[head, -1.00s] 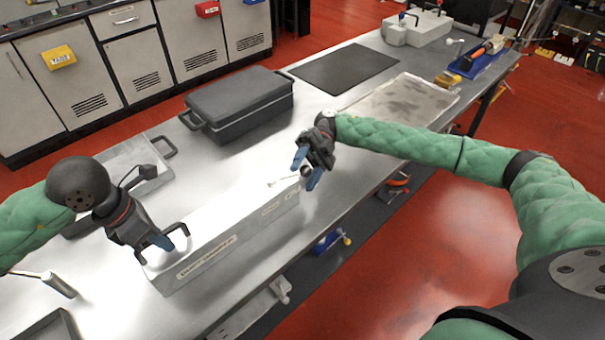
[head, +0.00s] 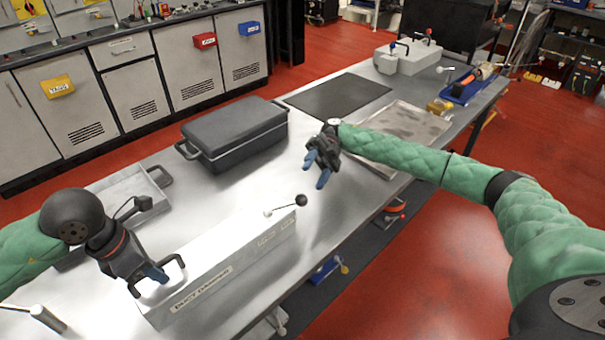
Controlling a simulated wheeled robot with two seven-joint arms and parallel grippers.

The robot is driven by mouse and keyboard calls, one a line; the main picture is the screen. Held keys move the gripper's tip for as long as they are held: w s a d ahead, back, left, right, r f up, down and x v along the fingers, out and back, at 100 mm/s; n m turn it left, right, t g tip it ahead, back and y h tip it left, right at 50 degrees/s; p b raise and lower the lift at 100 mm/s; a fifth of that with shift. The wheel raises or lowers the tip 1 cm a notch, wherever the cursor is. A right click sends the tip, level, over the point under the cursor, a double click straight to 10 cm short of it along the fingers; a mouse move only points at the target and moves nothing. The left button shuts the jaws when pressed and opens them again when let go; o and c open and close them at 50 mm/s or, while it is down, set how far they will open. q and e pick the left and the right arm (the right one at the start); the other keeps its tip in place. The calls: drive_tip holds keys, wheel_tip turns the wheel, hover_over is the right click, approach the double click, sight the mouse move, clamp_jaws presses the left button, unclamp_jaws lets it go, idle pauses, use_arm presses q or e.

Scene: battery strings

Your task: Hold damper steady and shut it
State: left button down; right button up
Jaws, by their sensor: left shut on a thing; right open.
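The damper (head: 222,265) is a long pale metal box with a label on its front side, standing on the metal bench. A lever with a black ball knob (head: 301,200) sticks up at the damper's right end, leaning right. My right gripper (head: 321,172) is open and empty, above and to the right of the knob, apart from it.
A dark lidded case (head: 235,130) stands behind the damper. A black mat (head: 338,94) and a grey tray (head: 405,128) lie further right. An open metal tray (head: 125,190) sits behind my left gripper. Bare bench lies between case and damper.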

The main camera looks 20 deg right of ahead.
use_arm(q)
drive_tip(key=c, duration=1.4)
unclamp_jaws()
drive_tip(key=shift+o, duration=0.2)
drive_tip(key=shift+r, duration=0.1)
drive_tip(key=v, duration=1.1)
drive_tip(key=shift+r, duration=0.35)
drive_tip(key=shift+a, duration=0.1)
